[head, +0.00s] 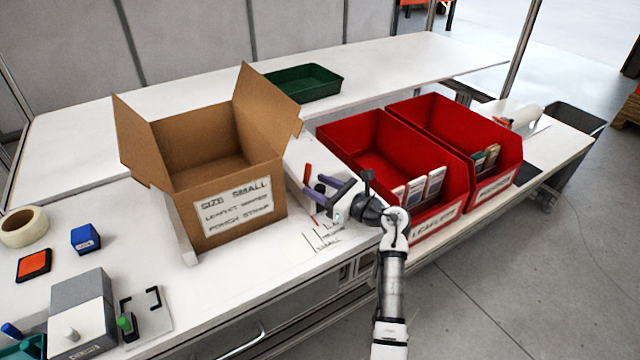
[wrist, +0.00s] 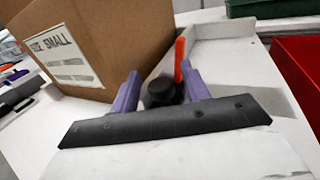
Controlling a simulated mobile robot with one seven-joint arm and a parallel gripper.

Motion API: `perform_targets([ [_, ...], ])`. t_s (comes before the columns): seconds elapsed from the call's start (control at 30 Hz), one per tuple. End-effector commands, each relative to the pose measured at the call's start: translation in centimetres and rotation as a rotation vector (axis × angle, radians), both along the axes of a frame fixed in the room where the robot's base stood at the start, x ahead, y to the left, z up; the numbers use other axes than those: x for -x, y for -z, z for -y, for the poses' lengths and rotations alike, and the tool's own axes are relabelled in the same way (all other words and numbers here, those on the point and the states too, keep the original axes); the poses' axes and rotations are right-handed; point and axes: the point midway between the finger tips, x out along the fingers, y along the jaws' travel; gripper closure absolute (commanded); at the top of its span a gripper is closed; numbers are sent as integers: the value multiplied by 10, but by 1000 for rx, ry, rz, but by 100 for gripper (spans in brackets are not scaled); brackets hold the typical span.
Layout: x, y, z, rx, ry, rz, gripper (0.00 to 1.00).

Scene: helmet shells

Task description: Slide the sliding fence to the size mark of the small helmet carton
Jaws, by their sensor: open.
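The small helmet carton (head: 237,206) stands open on the bench, its label reading SIZE SMALL; its side also shows in the wrist view (wrist: 120,45). The white sliding fence (head: 301,152) is just right of it and also shows in the wrist view (wrist: 228,62). An orange-red upright piece (wrist: 180,60) and a black knob (wrist: 160,91) are at the fence. My gripper (head: 316,187) is open, its purple fingers on either side of the knob in the wrist view (wrist: 160,75). Whether they touch it I cannot tell. Size marks (head: 322,240) are printed nearer the bench's front edge, SMALL lowest.
Two red bins (head: 345,135) (head: 470,125) stand close right of my gripper. A green tray (head: 300,83) lies behind the carton. Tape (head: 22,228), a blue block (head: 86,239) and a grey box (head: 82,312) are at left. The bench before the carton is clear.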

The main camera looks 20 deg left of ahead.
Motion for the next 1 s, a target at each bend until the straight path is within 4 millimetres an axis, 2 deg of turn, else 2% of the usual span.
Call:
perform_targets([
  [0.27,0,0,-1,0,0,0,54],
  [0.63,0,0,-1,0,0,0,100],
  [0.83,3,0,-3,0,-1,0,100],
  [1.0,25,1,-21,0,-3,-2,100],
])
